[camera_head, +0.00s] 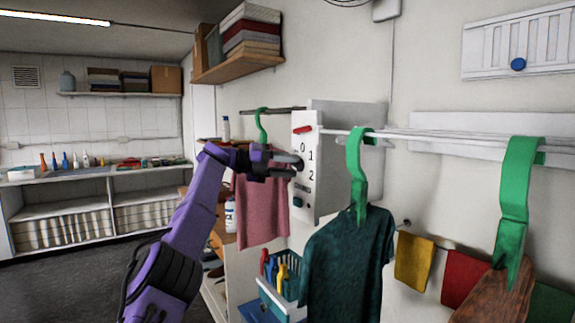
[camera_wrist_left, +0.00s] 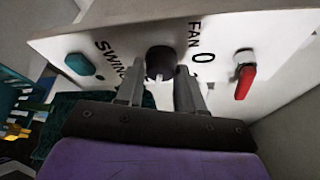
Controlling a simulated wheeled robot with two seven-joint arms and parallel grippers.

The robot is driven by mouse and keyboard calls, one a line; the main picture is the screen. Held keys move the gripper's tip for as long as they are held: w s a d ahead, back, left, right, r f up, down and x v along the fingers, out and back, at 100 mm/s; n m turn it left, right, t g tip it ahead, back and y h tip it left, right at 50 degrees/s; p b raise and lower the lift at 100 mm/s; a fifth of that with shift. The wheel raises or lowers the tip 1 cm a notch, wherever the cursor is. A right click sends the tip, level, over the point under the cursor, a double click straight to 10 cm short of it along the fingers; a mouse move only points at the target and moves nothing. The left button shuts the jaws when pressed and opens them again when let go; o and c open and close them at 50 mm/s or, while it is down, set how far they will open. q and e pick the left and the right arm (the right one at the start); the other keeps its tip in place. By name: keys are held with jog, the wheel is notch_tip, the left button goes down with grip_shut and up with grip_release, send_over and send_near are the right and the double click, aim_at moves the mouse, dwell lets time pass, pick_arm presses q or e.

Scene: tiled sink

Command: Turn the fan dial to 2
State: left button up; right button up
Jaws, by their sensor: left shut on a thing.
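The fan dial is a dark round knob (camera_wrist_left: 160,60) on a white control panel (camera_head: 311,158). In the left wrist view it sits between the two grey fingertips of my left gripper (camera_wrist_left: 163,76), which is shut on it. In the head view my left gripper (camera_head: 292,165) reaches the panel from the left and hides most of the dial. The numbers 0, 1 and 2 show to its right. The dial's pointer is not clear. My right gripper is not in view.
The panel has a red lever (camera_head: 302,130) above and a teal switch (camera_head: 298,202) below. Green hangers (camera_head: 357,170) hang on rails to the right, one with a dark green shirt (camera_head: 345,260). A pink cloth (camera_head: 262,208) hangs behind my left arm.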

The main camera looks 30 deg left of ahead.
pick_arm(q)
jog(key=shift+f+m+y, duration=0.15)
jog(key=shift+m+y, duration=0.35)
jog(key=shift+m, duration=0.3)
jog(key=o, duration=1)
jog(key=shift+s+a, duration=0.1)
jog(key=shift+s+a, duration=0.25)
jog(key=shift+s, duration=0.05)
jog(key=v, duration=0.3)
jog(key=b+v, duration=0.1)
jog(key=v, duration=0.5)
jog(key=shift+s+a+r, duration=0.15)
jog(key=shift+a+r, duration=0.05)
jog(key=shift+r, duration=0.15)
